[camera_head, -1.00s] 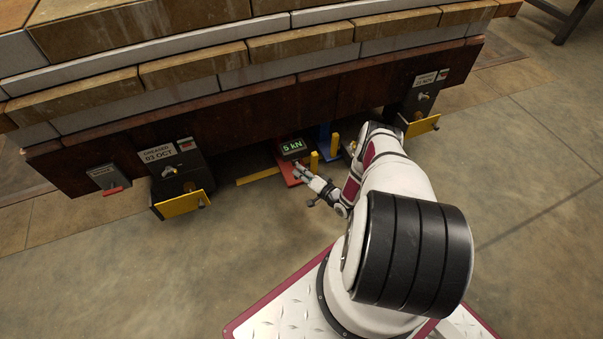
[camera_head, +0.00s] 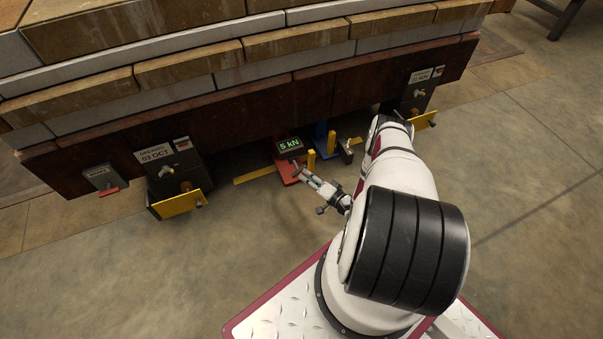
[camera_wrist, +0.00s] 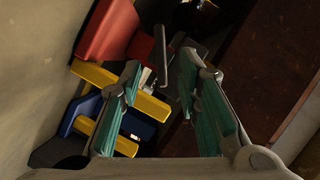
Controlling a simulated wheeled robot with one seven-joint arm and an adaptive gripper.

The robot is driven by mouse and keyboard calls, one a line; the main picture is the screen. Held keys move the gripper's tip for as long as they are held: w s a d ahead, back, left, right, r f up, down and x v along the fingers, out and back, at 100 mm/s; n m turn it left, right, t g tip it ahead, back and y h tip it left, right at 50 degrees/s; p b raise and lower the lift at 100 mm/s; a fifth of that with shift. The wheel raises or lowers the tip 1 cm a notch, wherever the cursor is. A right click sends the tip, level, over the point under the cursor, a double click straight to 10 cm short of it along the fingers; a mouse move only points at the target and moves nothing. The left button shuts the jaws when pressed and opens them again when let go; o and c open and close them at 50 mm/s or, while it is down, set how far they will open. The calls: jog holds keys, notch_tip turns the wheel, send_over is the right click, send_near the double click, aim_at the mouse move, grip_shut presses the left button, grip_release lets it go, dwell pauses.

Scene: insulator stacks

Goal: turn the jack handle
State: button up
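A red jack (camera_head: 284,170) stands low at the front of the brick stack, with a display reading 5 kN (camera_head: 290,145) above it. In the wrist view a red body (camera_wrist: 113,32) shows at the upper left. A thin grey bar (camera_wrist: 161,58), which looks like the jack handle, stands beyond and between my fingertips. Whether it touches them I cannot tell. My gripper (camera_wrist: 158,66) is open, its two teal-padded fingers apart with nothing visibly held. In the head view my gripper (camera_head: 308,178) is just in front of the red jack, low over the floor.
Yellow posts (camera_head: 311,160) and a blue part (camera_head: 321,135) are close right of the jack. A yellow bar (camera_head: 254,175) lies to its left. Dark boxes with yellow plates (camera_head: 180,203) flank the opening under the rust-brown beam (camera_head: 225,120). The floor in front is clear.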

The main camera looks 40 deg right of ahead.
jog(key=v, duration=0.6)
dwell(0.5)
